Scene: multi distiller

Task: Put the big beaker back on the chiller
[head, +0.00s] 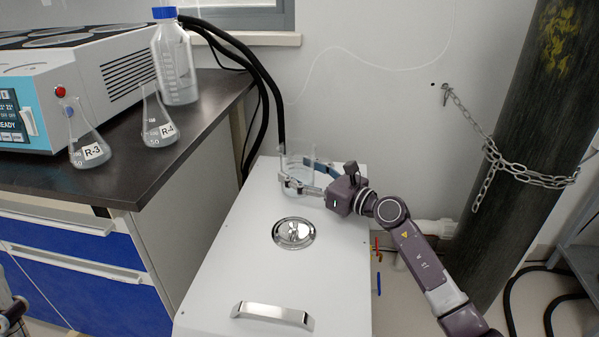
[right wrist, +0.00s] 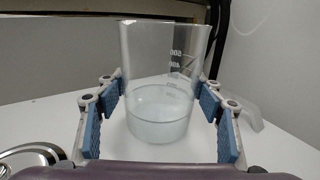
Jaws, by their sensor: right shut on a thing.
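The big beaker (head: 297,160) is clear glass with white graduation marks and some clear liquid at the bottom. It is at the back of the white chiller (head: 215,285), upright, and looks to be standing on its top. In the right wrist view the beaker (right wrist: 165,60) sits between the blue finger pads. My right gripper (head: 306,180) is shut on it from the right side; it also shows in the right wrist view (right wrist: 160,115). At the lower left edge a dark piece, probably of my left arm, shows; its fingers cannot be made out.
A round metal lid (head: 294,233) and a metal handle (head: 272,316) are on the chiller top. Flasks R-3 (head: 85,142) and R-4 (head: 157,122) and a blue-capped bottle (head: 175,65) stand on the dark counter (head: 95,180). Black hoses and a chained cylinder (head: 530,140) are behind.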

